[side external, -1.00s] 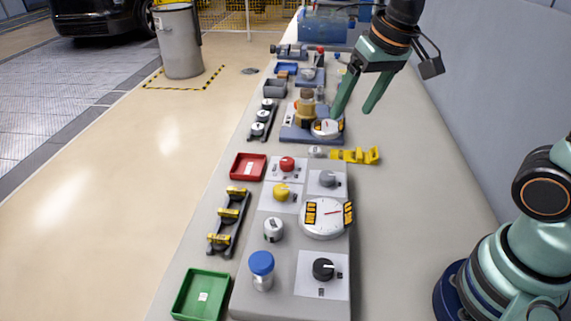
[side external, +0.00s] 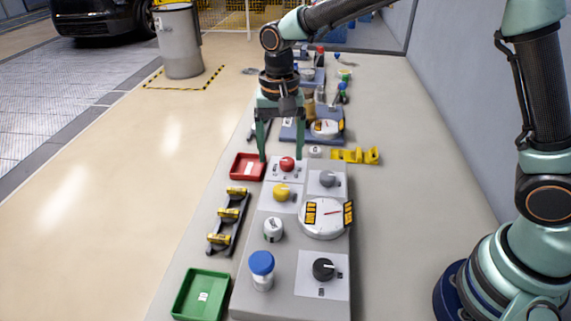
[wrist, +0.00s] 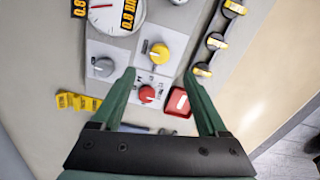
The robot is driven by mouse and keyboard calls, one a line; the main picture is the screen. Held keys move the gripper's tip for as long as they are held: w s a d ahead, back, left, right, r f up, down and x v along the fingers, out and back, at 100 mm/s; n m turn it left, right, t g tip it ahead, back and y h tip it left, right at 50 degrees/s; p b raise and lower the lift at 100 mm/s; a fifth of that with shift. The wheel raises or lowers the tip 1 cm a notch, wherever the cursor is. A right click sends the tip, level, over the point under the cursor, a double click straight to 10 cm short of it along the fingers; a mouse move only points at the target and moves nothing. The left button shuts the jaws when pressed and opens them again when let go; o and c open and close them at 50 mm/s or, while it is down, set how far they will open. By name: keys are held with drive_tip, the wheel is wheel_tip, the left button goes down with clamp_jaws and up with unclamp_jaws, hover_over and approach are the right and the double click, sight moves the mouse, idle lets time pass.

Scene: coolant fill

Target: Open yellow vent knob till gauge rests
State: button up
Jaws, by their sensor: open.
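The yellow vent knob (side external: 282,191) sits on a pale plate on the grey panel, just nearer the camera than the red knob (side external: 287,164). The yellow knob also shows in the wrist view (wrist: 159,53), beyond the fingertips. The round white gauge (side external: 325,217) has a red needle and orange-and-black labels at its sides; the wrist view cuts it off at the top. My gripper (side external: 280,158) is open and points down around the red knob's area, with nothing held. In the wrist view its fingers (wrist: 160,72) stand apart, with the red knob between them lower down.
A grey knob (side external: 328,179), a white knob (side external: 273,229), a black knob (side external: 323,269) and a blue-capped bottle (side external: 262,270) share the panel. A red tray (side external: 247,167) lies beside my left finger. A black rack (side external: 228,221) and green tray (side external: 201,294) line the left edge.

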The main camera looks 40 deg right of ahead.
sight(281, 189)
wheel_tip(281, 189, down, 10)
drive_tip(key=shift+r, duration=0.25)
clamp_jaws()
